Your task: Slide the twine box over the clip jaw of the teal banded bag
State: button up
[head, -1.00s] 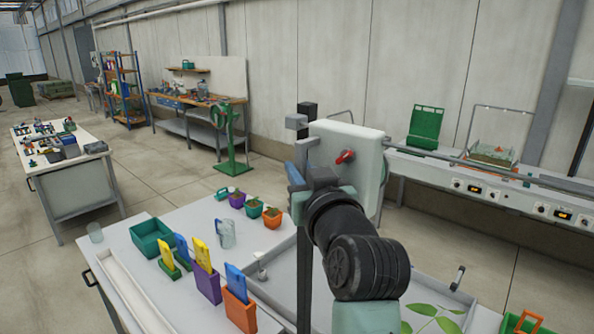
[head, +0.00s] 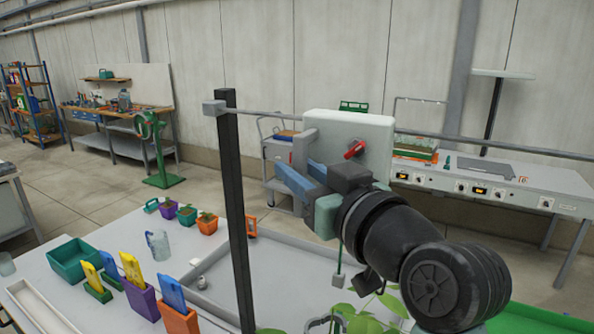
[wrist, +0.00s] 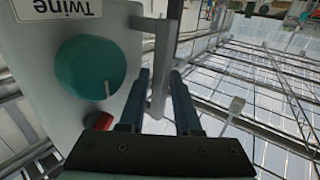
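The twine box (head: 335,130) is a pale box with a red lever, on a thin rail to the right of a dark post. In the wrist view the twine box (wrist: 40,70) shows a "Twine" label and a teal knob. My gripper (head: 293,178) is at its near left side. In the wrist view my gripper's fingers (wrist: 160,85) close around the box's grey handle (wrist: 158,70). A green cord with a grey end block (head: 338,280) hangs below the box. Green leaves (head: 365,315) and a grey curved piece, perhaps a clip jaw, show at the bottom edge. No teal band is visible.
The dark post (head: 238,200) stands left of the box and carries the rail (head: 480,142), which continues right. Below is a grey tray (head: 290,275). Coloured pots, a jug (head: 158,245) and a teal bin (head: 72,258) stand on the table at left.

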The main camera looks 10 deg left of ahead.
jog(key=b+v, duration=0.5)
jog(key=v, duration=0.8)
jog(key=shift+w, duration=0.1)
